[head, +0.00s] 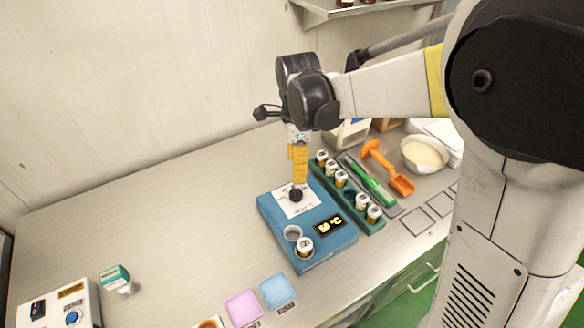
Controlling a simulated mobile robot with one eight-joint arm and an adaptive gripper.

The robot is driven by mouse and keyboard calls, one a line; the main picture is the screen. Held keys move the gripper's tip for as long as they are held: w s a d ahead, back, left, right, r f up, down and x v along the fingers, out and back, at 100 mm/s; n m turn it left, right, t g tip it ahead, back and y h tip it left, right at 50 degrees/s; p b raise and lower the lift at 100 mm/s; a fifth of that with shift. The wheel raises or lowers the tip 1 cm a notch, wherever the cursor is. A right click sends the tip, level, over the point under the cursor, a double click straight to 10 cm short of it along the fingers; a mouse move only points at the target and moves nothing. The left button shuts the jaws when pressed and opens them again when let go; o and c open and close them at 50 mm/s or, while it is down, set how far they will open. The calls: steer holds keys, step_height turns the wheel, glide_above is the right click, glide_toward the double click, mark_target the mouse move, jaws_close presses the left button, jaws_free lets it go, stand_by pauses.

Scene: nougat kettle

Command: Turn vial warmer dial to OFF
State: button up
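The vial warmer is a blue box (273,231) on the table, with a white label plate (310,207) at its back. A dark dial (296,195) sits on that plate, and its pointer direction is too small to read. The warmer's display (329,226) reads about 50 °C. One well (292,233) is empty, and a white-capped vial (305,247) stands in the well beside it. My gripper (299,182) points down with its yellow fingers right at the dial. The fingers look close together, but whether they grip the dial cannot be seen.
A green rack (371,225) with several vials stands right of the warmer. Beyond it are a green-handled tool (373,187), an orange scoop (389,168) and a white bowl (424,153). Pink (243,307) and blue (277,291) squares lie in front. The table's left is mostly clear.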

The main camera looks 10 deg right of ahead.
mark_target(296, 190)
step_height(296, 190, down, 11)
steer(key=b, duration=0.3)
steer(key=shift+r, duration=0.1)
steer(key=c, duration=1.2)
